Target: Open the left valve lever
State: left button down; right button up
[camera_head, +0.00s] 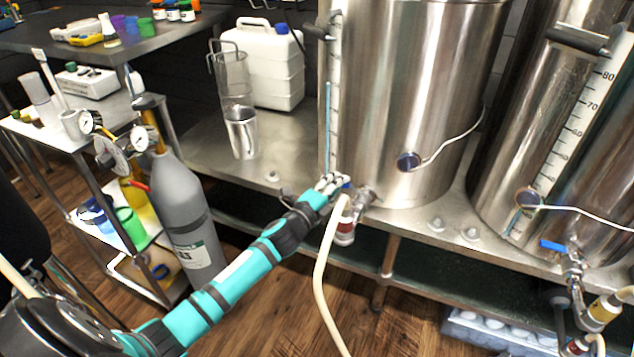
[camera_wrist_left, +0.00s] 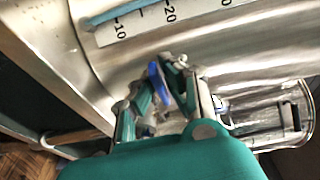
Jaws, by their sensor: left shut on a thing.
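The left valve lever is a small blue handle at the foot of the left steel tank (camera_head: 420,95). In the head view only a bit of the blue lever (camera_head: 346,186) shows beside my fingers. My left gripper (camera_head: 331,183) reaches it from the lower left and is shut on it. In the left wrist view the blue lever (camera_wrist_left: 157,82) stands between the two fingers of my left gripper (camera_wrist_left: 155,92). The fingers hide part of the lever and the valve body. The valve (camera_head: 362,197) has a pale hose (camera_head: 322,270) hanging from its outlet. My right gripper is not in view.
A second tank (camera_head: 545,115) at the right has its own blue valve lever (camera_head: 552,246). A grey gas cylinder (camera_head: 185,200) and a shelf cart stand at the left. A metal cup (camera_head: 241,135) and white canister (camera_head: 272,68) stand on the steel bench (camera_head: 205,150).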

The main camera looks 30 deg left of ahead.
pick_arm(q)
jog(key=shift+s+d+f+n+y, duration=0.1)
jog(key=shift+s+f+n+y, duration=0.25)
jog(key=shift+y, duration=0.25)
jog(key=shift+r, duration=0.1)
jog(key=c, duration=1.4)
grip_release()
jog(key=shift+r, duration=0.1)
jog(key=s, duration=1.2)
